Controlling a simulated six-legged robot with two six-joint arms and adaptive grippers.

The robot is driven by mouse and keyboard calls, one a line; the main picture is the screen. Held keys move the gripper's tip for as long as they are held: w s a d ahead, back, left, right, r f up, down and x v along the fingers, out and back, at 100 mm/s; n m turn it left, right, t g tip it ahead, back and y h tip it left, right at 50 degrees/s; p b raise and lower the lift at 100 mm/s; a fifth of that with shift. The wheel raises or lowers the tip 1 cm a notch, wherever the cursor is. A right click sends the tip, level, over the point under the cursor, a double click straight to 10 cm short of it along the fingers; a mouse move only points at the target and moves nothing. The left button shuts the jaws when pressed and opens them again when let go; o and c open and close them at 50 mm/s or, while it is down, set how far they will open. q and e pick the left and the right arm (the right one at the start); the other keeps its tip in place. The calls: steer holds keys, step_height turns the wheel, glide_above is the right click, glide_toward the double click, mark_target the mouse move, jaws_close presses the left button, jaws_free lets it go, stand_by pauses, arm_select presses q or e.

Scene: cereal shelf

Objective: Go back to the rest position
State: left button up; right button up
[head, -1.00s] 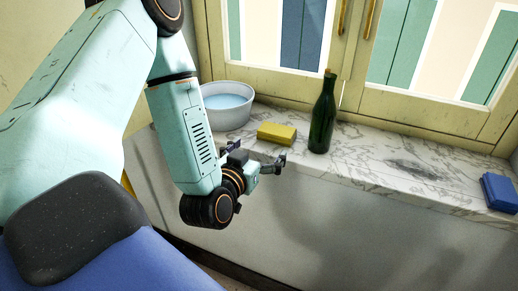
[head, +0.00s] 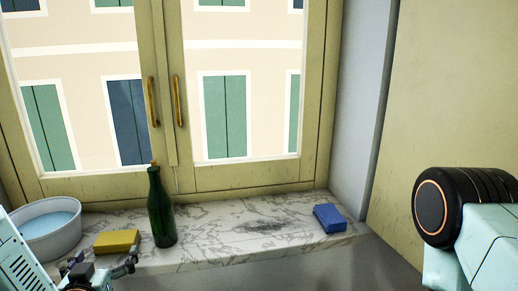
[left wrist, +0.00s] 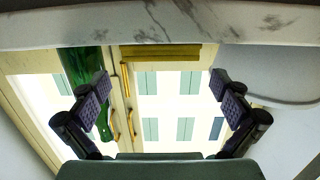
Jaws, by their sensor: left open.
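My left gripper (head: 105,268) is at the lower left of the head view, in front of the sill's front edge near the yellow sponge. In the left wrist view my left gripper (left wrist: 163,100) has its two dark fingers spread wide, with nothing between them. That view is upside down, with the sill at the top. My right gripper is out of view; only a part of my right arm shows at the right edge of the head view.
A marble sill (head: 205,252) runs under a closed window (head: 165,100). On it stand a white bowl of water (head: 50,238), a yellow sponge (head: 117,241), an upright green bottle (head: 160,210) and a blue sponge (head: 329,217). A dark stain (head: 265,226) marks the sill.

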mark_target(116, 238)
arm_select(q)
steer(key=x, duration=0.4)
steer(key=r+x, duration=0.1)
steer(key=x, duration=0.1)
steer(key=shift+w+a+f, duration=0.1)
steer(key=shift+w, duration=0.3)
steer(key=shift+r, duration=0.35)
steer(key=shift+s+r, duration=0.15)
steer(key=shift+r, duration=0.3)
steer(key=shift+f, duration=0.1)
